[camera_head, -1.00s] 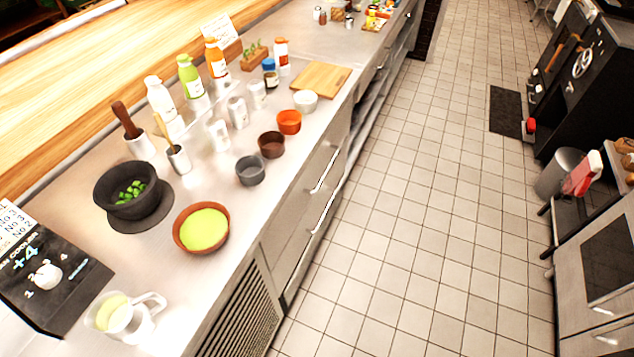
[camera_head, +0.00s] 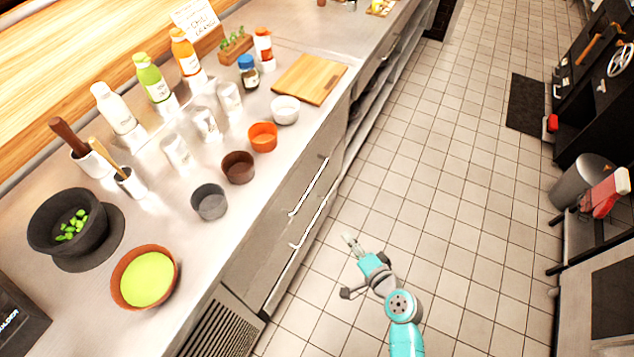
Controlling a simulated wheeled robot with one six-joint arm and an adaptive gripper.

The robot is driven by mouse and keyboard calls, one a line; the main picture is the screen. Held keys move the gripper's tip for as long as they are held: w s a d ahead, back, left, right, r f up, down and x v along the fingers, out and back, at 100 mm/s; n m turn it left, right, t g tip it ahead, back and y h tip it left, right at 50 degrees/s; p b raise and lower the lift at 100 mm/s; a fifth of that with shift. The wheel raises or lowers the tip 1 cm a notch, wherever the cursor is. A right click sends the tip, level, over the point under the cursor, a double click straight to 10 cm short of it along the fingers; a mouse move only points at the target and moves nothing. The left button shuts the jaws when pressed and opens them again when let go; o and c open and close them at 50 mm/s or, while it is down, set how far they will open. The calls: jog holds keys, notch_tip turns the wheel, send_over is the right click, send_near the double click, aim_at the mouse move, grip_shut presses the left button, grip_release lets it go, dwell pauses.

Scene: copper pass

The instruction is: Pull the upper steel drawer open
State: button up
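The upper steel drawer (camera_head: 272,224) is in the front of the steel counter, under the worktop edge, and looks closed. Its long bar handle (camera_head: 309,187) runs along the front. The lower drawer (camera_head: 275,285) is beneath it with a similar handle (camera_head: 311,224), and also looks closed. My gripper (camera_head: 349,241) is over the floor to the right of the drawers, apart from both handles. Nothing shows in it.
On the worktop, grey (camera_head: 209,202), brown (camera_head: 238,168) and orange (camera_head: 263,136) bowls stand near the front edge above the drawers. A vent grille (camera_head: 215,327) is nearer me. The tiled aisle (camera_head: 440,180) is clear; a bin (camera_head: 580,184) stands across it.

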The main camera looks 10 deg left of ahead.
aim_at(313, 182)
jog(key=w+a+r+y, duration=0.1)
jog(key=w+a, duration=0.3)
jog(key=w, duration=0.1)
jog(key=w+a+r+y, duration=0.1)
jog(key=w+a, duration=0.3)
jog(key=w, duration=0.1)
jog(key=w+a+r+y, duration=0.1)
jog(key=w+a, duration=0.4)
jog(key=shift+w+r+g, duration=0.25)
jog(key=shift+w+g, duration=0.15)
grip_shut()
jog(key=shift+d, duration=0.1)
